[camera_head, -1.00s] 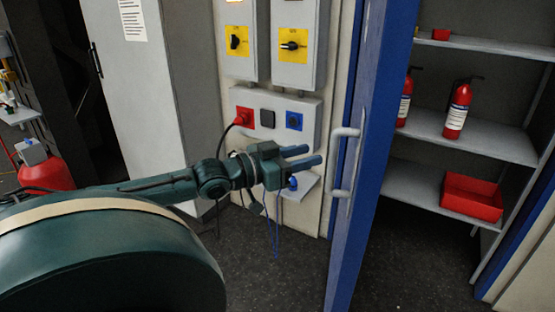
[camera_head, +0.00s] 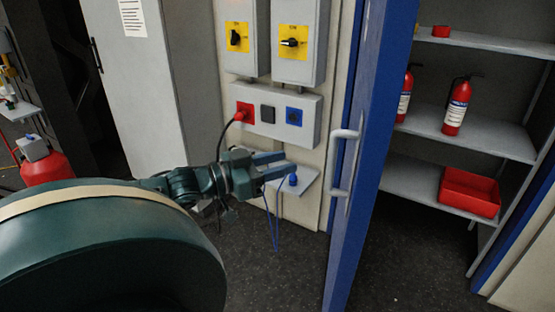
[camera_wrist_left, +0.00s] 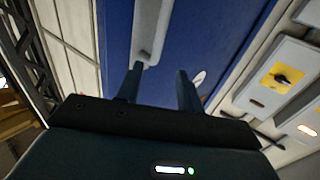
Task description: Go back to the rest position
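My left gripper (camera_head: 275,166) is in front of the wall panel, just left of the blue door's handle, with its fingers pointing right. In the left wrist view its two fingers (camera_wrist_left: 158,88) are apart with nothing between them. Behind them there is the blue door (camera_wrist_left: 215,30) with its pale handle (camera_wrist_left: 150,30). A blue plug (camera_head: 292,180) sits on a small grey shelf (camera_head: 305,184) by the fingertips, with a blue cable hanging below. My right gripper is not in view.
The blue door (camera_head: 362,160) stands open, its handle (camera_head: 341,165) facing the arm. Behind it are shelves with red fire extinguishers (camera_head: 457,108) and a red bin (camera_head: 470,190). On the wall are a socket box (camera_head: 310,118) and yellow-plated switches (camera_head: 292,43). A red plug (camera_head: 243,112) is in the left socket.

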